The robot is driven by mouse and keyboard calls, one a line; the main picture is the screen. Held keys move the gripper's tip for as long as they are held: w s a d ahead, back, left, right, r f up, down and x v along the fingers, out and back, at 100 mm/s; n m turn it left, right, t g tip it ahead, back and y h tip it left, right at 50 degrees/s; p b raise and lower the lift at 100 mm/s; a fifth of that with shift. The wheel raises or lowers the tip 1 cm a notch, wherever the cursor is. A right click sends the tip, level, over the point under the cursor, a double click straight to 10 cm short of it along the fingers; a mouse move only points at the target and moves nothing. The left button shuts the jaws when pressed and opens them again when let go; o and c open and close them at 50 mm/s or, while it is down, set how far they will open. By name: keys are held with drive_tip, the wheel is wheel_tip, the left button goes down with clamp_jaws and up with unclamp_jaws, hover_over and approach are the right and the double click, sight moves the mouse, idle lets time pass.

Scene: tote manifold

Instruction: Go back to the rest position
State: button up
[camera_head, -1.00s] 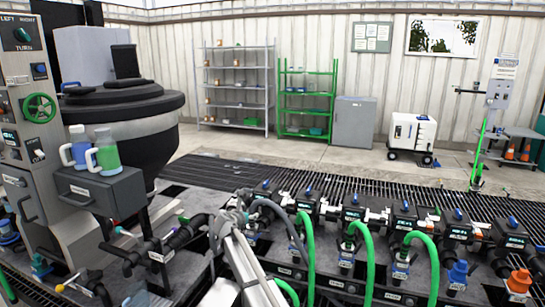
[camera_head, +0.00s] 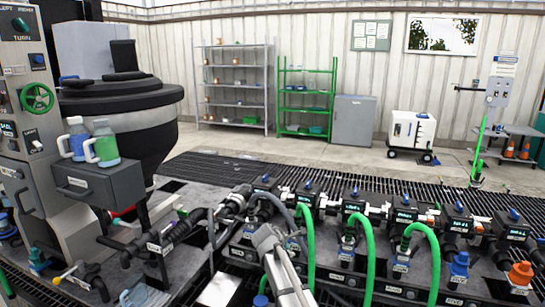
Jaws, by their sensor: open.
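My arm rises from the bottom middle, its pale grey link (camera_head: 285,272) leaning up and left over the front of the manifold. My gripper (camera_head: 218,213) is at the arm's upper left end, near the black pipe at the manifold's left end. It is open, and nothing shows held in it. Its fingers are small and hard to tell from the dark pipes behind. I cannot tell whether it touches any pipe.
A row of black valve blocks (camera_head: 352,210) with green hoses (camera_head: 369,255) runs right of my arm. A control cabinet (camera_head: 30,130), a shelf with two jugs (camera_head: 101,187) and a black vessel (camera_head: 120,105) stand left. Open floor (camera_head: 330,157) lies behind.

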drive_tip(key=s+d+f+m+g+y+b, duration=0.2)
drive_tip(key=s+d+f+m+g, duration=0.15)
drive_tip(key=s+m, duration=0.5)
drive_tip(key=s+d+f+m+g+y+b, duration=0.2)
drive_tip(key=s+d+f+m, duration=0.25)
drive_tip(key=s, duration=0.75)
drive_tip(key=s+d+f+m+g+y+b, duration=0.1)
drive_tip(key=s+d+f+m+g+y, duration=0.2)
drive_tip(key=s+m, duration=0.55)
wheel_tip(320, 180, up, 17)
drive_tip(key=s+n+h+p, duration=0.1)
drive_tip(key=p, duration=1.7)
